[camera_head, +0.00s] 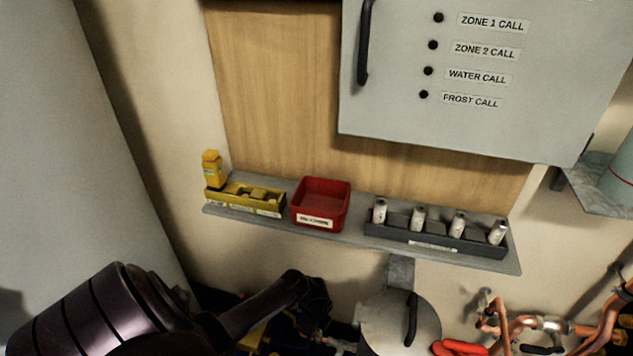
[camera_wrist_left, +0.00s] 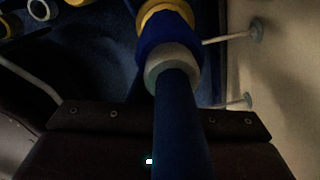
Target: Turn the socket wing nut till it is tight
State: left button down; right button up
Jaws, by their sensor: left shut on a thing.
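My left arm comes in from the lower left of the head view, and its dark gripper (camera_head: 315,305) is low in the shadow below the shelf. In the left wrist view, my left gripper (camera_wrist_left: 178,135) is shut on a dark blue cylindrical part (camera_wrist_left: 180,125). Beyond it, in line, are a pale grey ring (camera_wrist_left: 172,66), a blue collar (camera_wrist_left: 168,38) and a yellow ring (camera_wrist_left: 163,14). I cannot make out wings on any of these, so I cannot tell which is the socket wing nut. The fingertips are partly lost in the dark. My right gripper is not in view.
A grey shelf (camera_head: 275,222) holds a yellow tray (camera_head: 262,205), a red bin (camera_head: 320,202) and a dark rack (camera_head: 400,232) with several white cylinders. A round grey vessel (camera_head: 385,325), red handles (camera_head: 458,347) and copper pipes (camera_head: 600,325) stand right of the gripper.

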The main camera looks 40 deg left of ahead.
pick_arm(q)
jog(key=s+m, duration=0.1)
jog(key=m, duration=0.1)
jog(key=s+m, duration=0.1)
jog(key=m, duration=0.1)
jog(key=s+m, duration=0.1)
jog(key=m, duration=0.2)
jog(key=shift+a, duration=0.2)
jog(key=shift+s, duration=0.15)
dwell(0.4)
jog(key=c, duration=1.5)
grip_release()
jog(key=shift+r, duration=0.1)
